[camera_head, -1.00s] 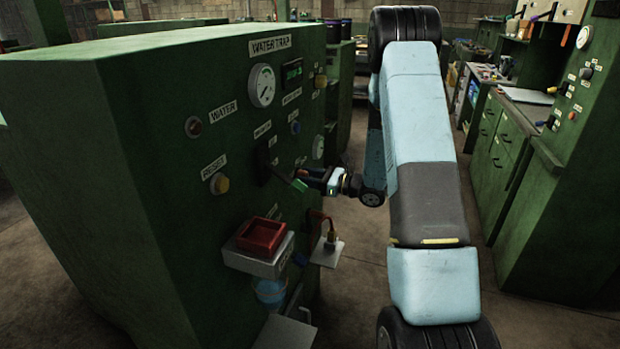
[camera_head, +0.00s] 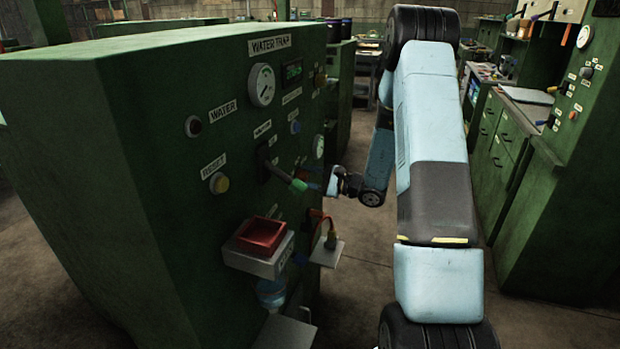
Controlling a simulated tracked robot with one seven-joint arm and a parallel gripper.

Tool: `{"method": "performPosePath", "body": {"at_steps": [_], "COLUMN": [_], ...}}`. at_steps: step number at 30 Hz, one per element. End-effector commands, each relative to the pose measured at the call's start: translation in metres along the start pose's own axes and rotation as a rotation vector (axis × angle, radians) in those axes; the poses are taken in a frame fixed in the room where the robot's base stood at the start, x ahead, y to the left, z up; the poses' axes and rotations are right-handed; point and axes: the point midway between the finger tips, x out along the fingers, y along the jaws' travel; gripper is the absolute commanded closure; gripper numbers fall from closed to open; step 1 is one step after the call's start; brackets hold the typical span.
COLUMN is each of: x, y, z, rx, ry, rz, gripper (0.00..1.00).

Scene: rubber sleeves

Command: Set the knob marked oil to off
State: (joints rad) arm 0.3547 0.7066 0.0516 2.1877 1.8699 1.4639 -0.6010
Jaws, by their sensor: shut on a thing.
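The green cabinet (camera_head: 130,150) on the left carries a front panel with gauges, lamps, knobs and small signs. I cannot make out a sign reading oil, so I cannot tell which part is the oil knob. A dark lever (camera_head: 279,174) with a green grip (camera_head: 298,185) sticks out from the middle of the panel. My gripper (camera_head: 312,186) is at the outer end of this lever, shut on its green grip. The fingertips are small and partly hidden, so the exact hold is unclear.
Below the lever, a red tray (camera_head: 261,236) on a grey shelf and a small shelf (camera_head: 327,252) with a corded plug stick out. My arm fills the middle. Another green panel (camera_head: 570,150) stands at the right. The floor between is clear.

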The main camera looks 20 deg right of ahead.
Motion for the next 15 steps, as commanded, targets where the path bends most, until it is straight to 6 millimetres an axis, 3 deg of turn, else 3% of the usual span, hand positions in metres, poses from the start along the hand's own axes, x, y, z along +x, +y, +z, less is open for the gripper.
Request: {"method": "performPosePath", "body": {"at_steps": [15], "x": [0.0042], "y": [0.0048], "z": [0.0033], "rx": [-0.058], "ry": [-0.010], "rz": [0.009], "gripper": [0.86]}}
